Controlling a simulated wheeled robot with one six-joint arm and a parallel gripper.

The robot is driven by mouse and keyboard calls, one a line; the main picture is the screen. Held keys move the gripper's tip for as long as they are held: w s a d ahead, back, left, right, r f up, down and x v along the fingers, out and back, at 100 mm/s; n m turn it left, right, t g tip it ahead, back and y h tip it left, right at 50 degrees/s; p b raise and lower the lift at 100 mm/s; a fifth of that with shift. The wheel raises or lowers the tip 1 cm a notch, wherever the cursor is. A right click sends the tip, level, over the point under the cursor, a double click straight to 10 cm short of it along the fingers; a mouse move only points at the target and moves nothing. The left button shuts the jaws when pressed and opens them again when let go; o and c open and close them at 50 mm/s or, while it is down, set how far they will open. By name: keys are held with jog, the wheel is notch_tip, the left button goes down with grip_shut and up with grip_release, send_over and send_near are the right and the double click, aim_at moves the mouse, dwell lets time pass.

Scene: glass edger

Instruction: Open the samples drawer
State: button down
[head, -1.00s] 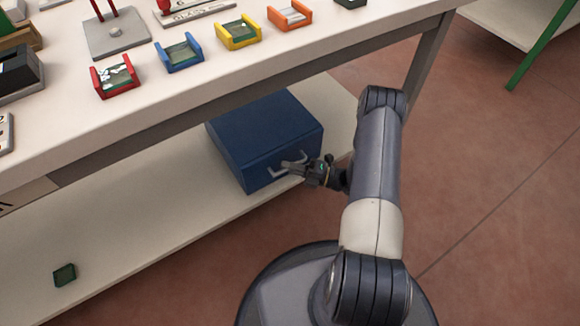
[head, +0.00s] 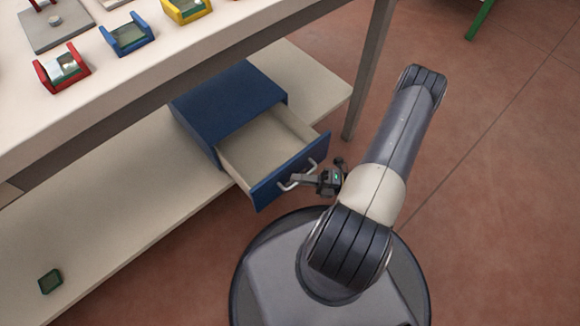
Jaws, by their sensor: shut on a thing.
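The samples drawer (head: 289,174) has a blue front and a cream inside. It stands well out of its blue cabinet (head: 228,100) on the low shelf under the bench. The part of its inside that shows is empty. A pale bar handle (head: 284,186) is on its front. My gripper (head: 299,181) is shut on the handle, coming from the right. The fingertips are small in the head view and partly overlap the handle.
The cream lower shelf (head: 130,215) holds a small green block (head: 50,281) at the left. The bench (head: 160,75) above carries red (head: 62,68), blue (head: 127,36) and yellow (head: 186,8) holders. A bench leg (head: 369,70) stands right of the cabinet. Open floor lies to the right.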

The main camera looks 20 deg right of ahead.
jog(key=shift+s+d, duration=0.3)
jog(key=shift+s, duration=0.35)
jog(key=c, duration=1.8)
grip_release()
jog(key=shift+o, duration=0.2)
jog(key=p+v, duration=0.1)
jog(key=v, duration=0.9)
jog(key=shift+s+d, duration=0.15)
jog(key=shift+d, duration=0.25)
jog(key=shift+f, duration=0.1)
jog(key=b+x, duration=0.1)
jog(key=x, duration=1)
